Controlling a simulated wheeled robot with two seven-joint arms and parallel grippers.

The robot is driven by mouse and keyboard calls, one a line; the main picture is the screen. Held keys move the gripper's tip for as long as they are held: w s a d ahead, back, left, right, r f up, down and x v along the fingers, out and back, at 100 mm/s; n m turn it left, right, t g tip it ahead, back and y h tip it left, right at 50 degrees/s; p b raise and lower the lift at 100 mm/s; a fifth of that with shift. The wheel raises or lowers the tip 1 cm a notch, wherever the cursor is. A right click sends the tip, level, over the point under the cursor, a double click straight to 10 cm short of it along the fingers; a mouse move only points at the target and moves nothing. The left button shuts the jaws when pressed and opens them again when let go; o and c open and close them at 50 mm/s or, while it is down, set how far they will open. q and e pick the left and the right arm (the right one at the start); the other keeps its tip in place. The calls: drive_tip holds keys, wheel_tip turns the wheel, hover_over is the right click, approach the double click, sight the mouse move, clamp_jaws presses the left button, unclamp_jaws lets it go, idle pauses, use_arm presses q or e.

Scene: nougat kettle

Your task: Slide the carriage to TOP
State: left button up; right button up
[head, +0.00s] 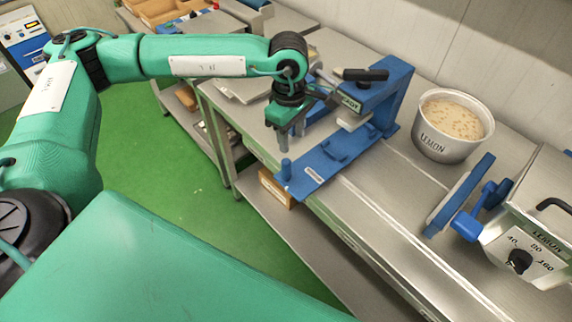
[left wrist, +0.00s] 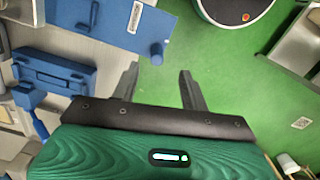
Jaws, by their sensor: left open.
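I cannot tell which part is the carriage, and no TOP mark is readable. My left gripper (head: 284,143) points down, open and empty, just above and beside the peg. In the left wrist view the fingers (left wrist: 158,82) are spread apart. My right gripper is not in view.
A metal pot marked LEMON (head: 445,135) stands behind the fixture's right side. A steel machine with a dial (head: 520,260) and a blue lever (head: 468,226) is at the right. Cardboard boxes (head: 277,188) sit on the lower shelf. Green floor (head: 180,165) is clear at left.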

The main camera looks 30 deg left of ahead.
sight(287, 161)
use_arm(q)
drive_tip(key=shift+y, duration=0.4)
drive_tip(key=f+p, duration=0.1)
drive_tip(key=f, duration=0.3)
drive_tip(key=a+f+p, duration=0.1)
drive_tip(key=f+p, duration=0.1)
drive_tip(key=f, duration=0.2)
drive_tip(key=f+p, duration=0.1)
drive_tip(key=f, duration=0.3)
drive_tip(key=shift+w+a+f+p, duration=0.25)
drive_tip(key=shift+a+p, duration=0.05)
drive_tip(key=shift+f, duration=0.45)
drive_tip(key=shift+c, duration=0.3)
clamp_jaws()
